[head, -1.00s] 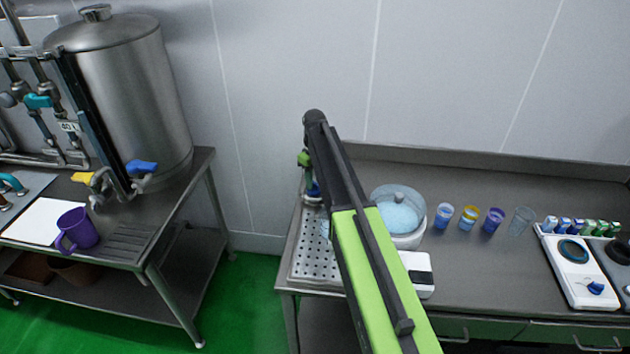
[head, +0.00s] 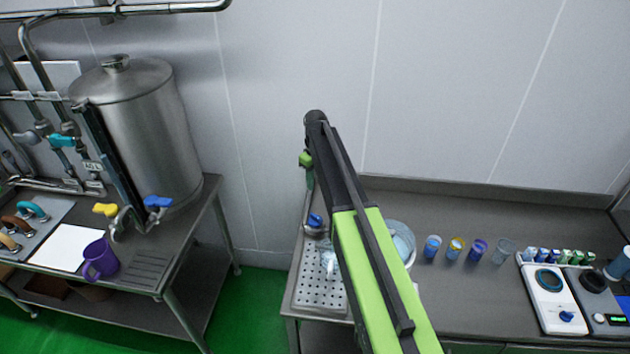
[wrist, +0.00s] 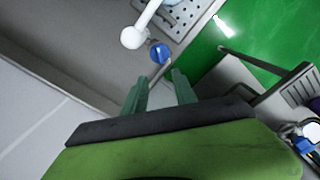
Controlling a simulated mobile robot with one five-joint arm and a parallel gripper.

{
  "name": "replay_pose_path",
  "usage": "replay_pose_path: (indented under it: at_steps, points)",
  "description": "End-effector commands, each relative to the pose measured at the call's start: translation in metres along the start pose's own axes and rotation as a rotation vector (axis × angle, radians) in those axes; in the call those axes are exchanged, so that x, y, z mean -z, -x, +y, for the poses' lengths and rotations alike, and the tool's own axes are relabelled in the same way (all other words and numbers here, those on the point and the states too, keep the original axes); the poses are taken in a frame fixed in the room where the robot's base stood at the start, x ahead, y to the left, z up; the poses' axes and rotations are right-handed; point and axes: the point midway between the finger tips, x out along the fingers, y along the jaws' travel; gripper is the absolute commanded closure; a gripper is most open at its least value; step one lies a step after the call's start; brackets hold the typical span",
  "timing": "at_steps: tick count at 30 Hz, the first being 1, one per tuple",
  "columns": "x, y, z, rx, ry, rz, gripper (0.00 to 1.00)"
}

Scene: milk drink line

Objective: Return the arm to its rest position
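My arm (head: 375,265) reaches up and away across the middle of the head view, held out above the right bench. My gripper (wrist: 161,88) shows in the wrist view as two green fingers standing apart, with nothing between them. In the head view only a small green part of my gripper (head: 305,159) shows at the left of the arm's far end. Below it is a tap with a blue part (head: 315,220) over a perforated drain tray (head: 318,290). The blue part also shows beyond the fingertips in the wrist view (wrist: 159,52).
The left bench carries a steel tank (head: 150,135) and a purple mug (head: 100,260). On the right bench are a round clear container (head: 402,245), partly behind my arm, several cups (head: 453,248) and a white scale-like device (head: 550,305). Green floor (head: 250,315) lies between the benches.

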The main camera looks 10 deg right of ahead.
Motion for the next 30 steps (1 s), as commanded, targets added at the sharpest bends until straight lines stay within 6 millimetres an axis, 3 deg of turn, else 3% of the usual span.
replay_pose_path:
  at_steps: [14,17,21,24,30]
  points:
    - [-0.007,-0.001,-0.004,-0.001,-0.011,0.001,0.66]
    - [-0.034,-0.001,-0.021,-0.005,-0.067,0.008,0.66]
    - [-0.097,-0.001,-0.058,-0.012,-0.217,0.024,0.66]
    - [-0.133,-0.001,-0.080,-0.016,-0.317,0.037,0.66]
    - [-0.187,0.000,-0.114,-0.020,-0.470,0.055,0.66]
